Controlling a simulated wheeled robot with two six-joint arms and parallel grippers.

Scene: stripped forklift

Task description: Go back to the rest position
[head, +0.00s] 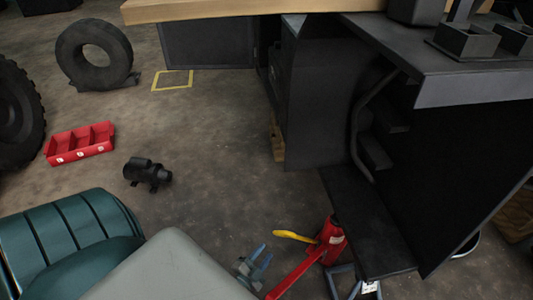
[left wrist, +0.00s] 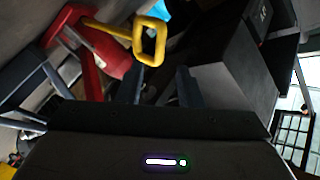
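My left gripper (head: 256,260) shows low in the head view, to the left of a red jack (head: 332,240). Its two blue-grey fingers are apart with nothing between them. In the left wrist view the fingers of this gripper (left wrist: 160,86) also stand apart and empty. The jack (left wrist: 105,50) and its yellow handle (left wrist: 146,42) show beyond and to the left of them there. In the head view the yellow handle (head: 294,236) points left from the jack. My right gripper is in neither view.
The dark forklift body (head: 470,170) with its step plate (head: 370,225) fills the right. A teal ribbed object (head: 60,240) is front left. Middle floor is clear.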

